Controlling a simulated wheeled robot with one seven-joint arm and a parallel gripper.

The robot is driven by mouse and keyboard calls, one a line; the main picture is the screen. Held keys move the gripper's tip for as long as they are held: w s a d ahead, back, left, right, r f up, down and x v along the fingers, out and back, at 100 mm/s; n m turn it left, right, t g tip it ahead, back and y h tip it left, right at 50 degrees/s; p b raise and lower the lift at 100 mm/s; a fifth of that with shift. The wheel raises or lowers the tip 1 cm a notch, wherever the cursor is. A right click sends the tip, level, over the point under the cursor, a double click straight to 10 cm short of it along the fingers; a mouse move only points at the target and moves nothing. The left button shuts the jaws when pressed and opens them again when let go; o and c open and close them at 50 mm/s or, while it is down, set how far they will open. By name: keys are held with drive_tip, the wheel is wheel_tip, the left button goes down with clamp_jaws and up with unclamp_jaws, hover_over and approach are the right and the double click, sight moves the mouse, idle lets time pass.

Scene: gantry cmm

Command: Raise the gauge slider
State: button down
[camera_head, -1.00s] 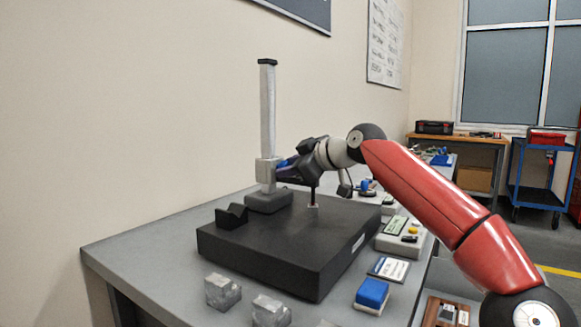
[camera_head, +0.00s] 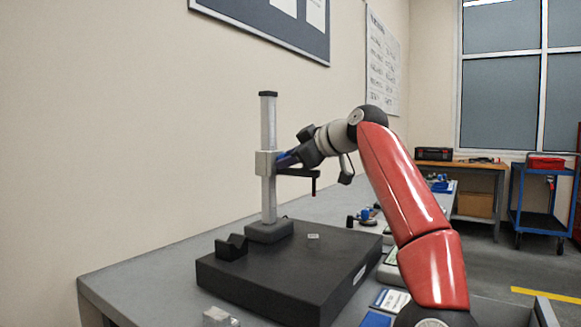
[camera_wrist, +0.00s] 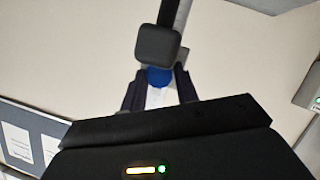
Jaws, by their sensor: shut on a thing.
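The height gauge has a light grey upright column (camera_head: 268,125) on a dark grey foot (camera_head: 269,231). The grey gauge slider (camera_head: 265,163) sits about midway up the column, with a dark arm and a downward probe (camera_head: 314,184) on its right. The probe tip hangs well above the black plate. My gripper (camera_head: 287,160) is at the slider's right side, shut on its blue knob. In the wrist view the blue knob (camera_wrist: 159,76) lies between the two fingers (camera_wrist: 159,92), partly hidden behind a dark square block (camera_wrist: 158,46).
The black surface plate (camera_head: 285,270) carries a small pale block (camera_head: 313,236) and a dark V-block (camera_head: 231,247). A grey block (camera_head: 219,317) is at the table's front. The wall is close behind the column.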

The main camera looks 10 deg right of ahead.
drive_tip(key=shift+d+r, duration=0.1)
drive_tip(key=shift+d, duration=0.05)
drive_tip(key=c, duration=1.1)
unclamp_jaws()
drive_tip(key=b+v, duration=0.1)
drive_tip(key=v, duration=0.6)
drive_tip(key=shift+s+d+r, duration=0.1)
drive_tip(key=shift+s+d, duration=0.1)
drive_tip(key=shift+s, duration=0.05)
